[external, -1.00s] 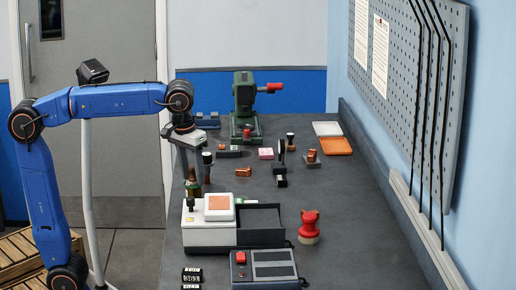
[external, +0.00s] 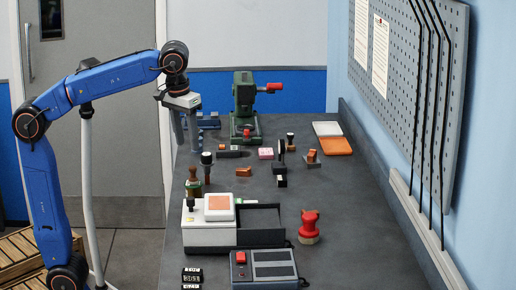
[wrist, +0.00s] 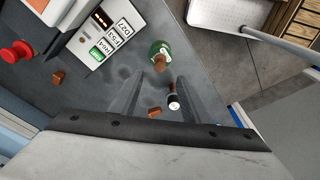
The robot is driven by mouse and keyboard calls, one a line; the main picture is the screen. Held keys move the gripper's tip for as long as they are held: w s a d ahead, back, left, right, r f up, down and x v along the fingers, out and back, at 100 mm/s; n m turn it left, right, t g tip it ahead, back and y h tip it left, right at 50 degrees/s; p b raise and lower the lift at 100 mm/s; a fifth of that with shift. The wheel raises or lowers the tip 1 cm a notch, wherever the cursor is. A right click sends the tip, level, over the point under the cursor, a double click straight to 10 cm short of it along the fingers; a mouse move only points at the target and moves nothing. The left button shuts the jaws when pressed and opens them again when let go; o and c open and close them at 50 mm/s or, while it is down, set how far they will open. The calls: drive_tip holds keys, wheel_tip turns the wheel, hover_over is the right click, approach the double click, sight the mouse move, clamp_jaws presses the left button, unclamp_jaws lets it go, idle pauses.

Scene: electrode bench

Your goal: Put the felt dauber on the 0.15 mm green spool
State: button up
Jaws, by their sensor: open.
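My gripper (external: 188,146) is open and empty, raised above the left edge of the bench; its fingers also show in the wrist view (wrist: 161,76). A green bottle-like piece with a brown top (external: 193,182) stands upright behind the white machine. It also shows ahead of my fingertips in the wrist view (wrist: 159,53). A slim upright piece with a black top (external: 206,159) stands just behind it, apart from my fingers. In the wrist view it has a pale ring (wrist: 174,102). I cannot tell surely which is the felt dauber, nor make out the 0.15 mm marking.
The white machine (external: 208,237) with a copper-coloured pad, a red-buttoned grey box (external: 265,268) and a red knob (external: 309,225) stand nearer the camera. Small copper pieces (external: 243,171) lie mid-bench. A green press (external: 244,105) stands behind.

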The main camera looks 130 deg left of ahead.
drive_tip(key=shift+r, duration=0.25)
drive_tip(key=shift+d, duration=0.1)
drive_tip(key=d+f+m+t, duration=0.1)
drive_tip(key=d+f+m, duration=0.3)
drive_tip(key=d+f, duration=0.4)
drive_tip(key=d+f+m+t, duration=0.1)
drive_tip(key=d+f+m, duration=0.4)
drive_tip(key=d, duration=0.5)
drive_tip(key=s+d+f+m+t+h, duration=0.1)
drive_tip(key=s+d+f+m, duration=0.3)
drive_tip(key=d+f, duration=0.3)
drive_tip(key=s+d+f+m+t, duration=0.1)
drive_tip(key=s+d+f+m, duration=0.3)
drive_tip(key=d+f, duration=0.4)
wheel_tip(320, 180, down, 6)
drive_tip(key=shift+s+r+m+t+h, duration=0.1)
drive_tip(key=shift+s+m+t+h, duration=0.3)
drive_tip(key=shift+m, duration=0.1)
